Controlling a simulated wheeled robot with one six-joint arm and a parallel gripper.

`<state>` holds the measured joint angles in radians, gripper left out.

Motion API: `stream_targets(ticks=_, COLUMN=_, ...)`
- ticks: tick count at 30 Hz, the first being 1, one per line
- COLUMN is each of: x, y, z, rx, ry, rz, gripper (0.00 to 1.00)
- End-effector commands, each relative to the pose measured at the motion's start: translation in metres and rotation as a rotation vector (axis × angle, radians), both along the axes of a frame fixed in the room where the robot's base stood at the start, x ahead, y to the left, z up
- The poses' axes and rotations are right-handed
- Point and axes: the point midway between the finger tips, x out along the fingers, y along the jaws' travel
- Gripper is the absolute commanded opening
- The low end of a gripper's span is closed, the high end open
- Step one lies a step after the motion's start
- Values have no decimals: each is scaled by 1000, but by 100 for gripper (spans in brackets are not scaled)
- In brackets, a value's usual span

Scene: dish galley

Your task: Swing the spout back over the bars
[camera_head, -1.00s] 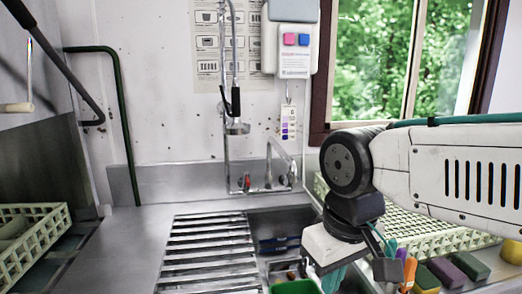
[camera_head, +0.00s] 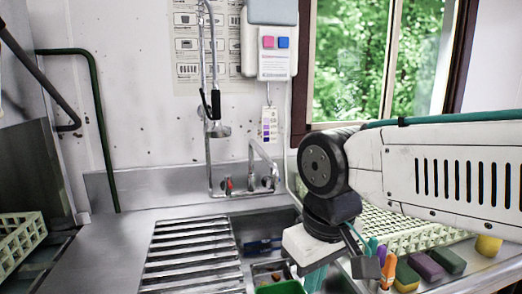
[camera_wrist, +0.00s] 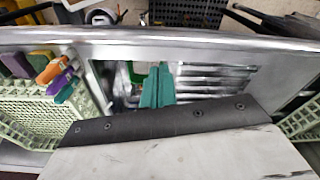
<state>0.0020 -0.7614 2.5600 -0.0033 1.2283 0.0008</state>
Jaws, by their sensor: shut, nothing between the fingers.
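The bent metal spout (camera_head: 264,154) rises from the tap at the back of the sink in the head view. Its free end points down to the right, over the sink side and clear of the bars. The bars (camera_head: 193,256) are a row of metal slats left of the bowl; they also show in the wrist view (camera_wrist: 214,78). My gripper (camera_head: 314,279) hangs low at the front right of the bowl, well apart from the spout. Its teal fingers are shut and empty in the wrist view (camera_wrist: 157,88). The spout cannot be made out in the wrist view.
A spray hose with a black handle (camera_head: 214,103) hangs left of the spout. A green container (camera_head: 281,287) is in the sink. The left steel counter (camera_head: 105,255) is clear.

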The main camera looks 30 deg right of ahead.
Motion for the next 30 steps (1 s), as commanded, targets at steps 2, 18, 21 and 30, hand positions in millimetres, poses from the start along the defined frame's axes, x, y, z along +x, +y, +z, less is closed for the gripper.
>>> stream_targets(ticks=2, x=0, y=0, z=0, rx=0, ry=0, rz=0, gripper=0)
stream_targets(ticks=18, x=74, y=-18, z=26, rx=-40, ry=56, rz=-40, gripper=41)
stream_targets(ticks=21, x=129, y=-34, z=51, rx=-80, ry=27, rz=-72, gripper=41)
stream_targets(ticks=30, x=280, y=-82, z=128, rx=-201, ry=-147, rz=-187, gripper=41)
